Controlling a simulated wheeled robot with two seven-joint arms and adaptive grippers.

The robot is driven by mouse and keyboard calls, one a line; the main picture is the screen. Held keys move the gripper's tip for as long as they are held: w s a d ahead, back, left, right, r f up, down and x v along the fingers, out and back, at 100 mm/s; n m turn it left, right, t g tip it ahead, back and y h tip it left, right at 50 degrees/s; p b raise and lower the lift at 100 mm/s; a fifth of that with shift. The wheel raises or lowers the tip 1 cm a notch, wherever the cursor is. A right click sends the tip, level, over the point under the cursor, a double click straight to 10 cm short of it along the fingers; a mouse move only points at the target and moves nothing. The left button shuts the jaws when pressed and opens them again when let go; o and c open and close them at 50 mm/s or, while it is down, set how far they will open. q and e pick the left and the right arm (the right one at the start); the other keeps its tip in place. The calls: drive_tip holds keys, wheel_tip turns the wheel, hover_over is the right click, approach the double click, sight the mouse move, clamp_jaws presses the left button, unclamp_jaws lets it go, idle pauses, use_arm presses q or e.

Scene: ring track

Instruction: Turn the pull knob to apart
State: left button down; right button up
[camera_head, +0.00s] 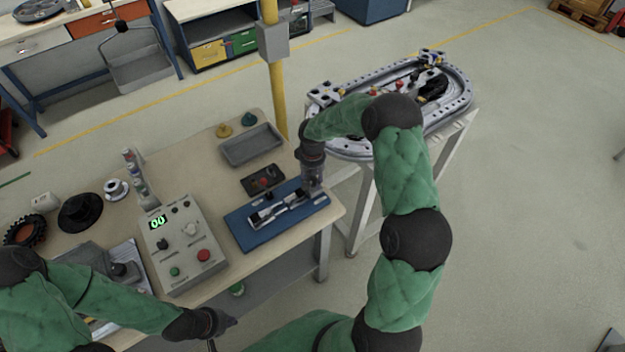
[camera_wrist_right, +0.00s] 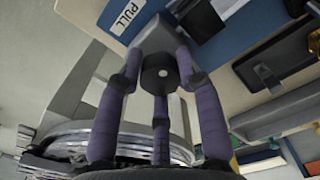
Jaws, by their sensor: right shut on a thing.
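The black round pull knob (camera_wrist_right: 160,74) with a pale centre dot sits between the three purple fingers of my right gripper (camera_wrist_right: 160,80) in the right wrist view. The fingers are shut on it. A "PULL" label (camera_wrist_right: 127,14) is on the blue board beside it. In the head view my right gripper (camera_head: 313,188) comes down at the right end of the blue board (camera_head: 245,235), hiding the knob. A silver linkage (camera_head: 280,208) lies on the board. My left gripper (camera_head: 222,322) is low beside the table's front edge; its fingers are too small to read.
A grey control box (camera_head: 183,245) with a green display stands left of the board. A small black box (camera_head: 262,180) and a grey tray (camera_head: 251,145) lie behind it. The ring track (camera_head: 455,105) stands on its own frame behind my right arm.

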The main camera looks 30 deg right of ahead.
sight(313, 179)
drive_tip(key=n, duration=0.5)
drive_tip(key=shift+n+p, duration=0.3)
drive_tip(key=shift+p, duration=0.05)
drive_tip(key=n+p, duration=0.1)
drive_tip(key=n, duration=0.4)
drive_tip(key=shift+n, duration=0.4)
drive_tip(key=o, duration=1.1)
drive_tip(key=shift+o, duration=0.2)
wheel_tip(313, 179, up, 12)
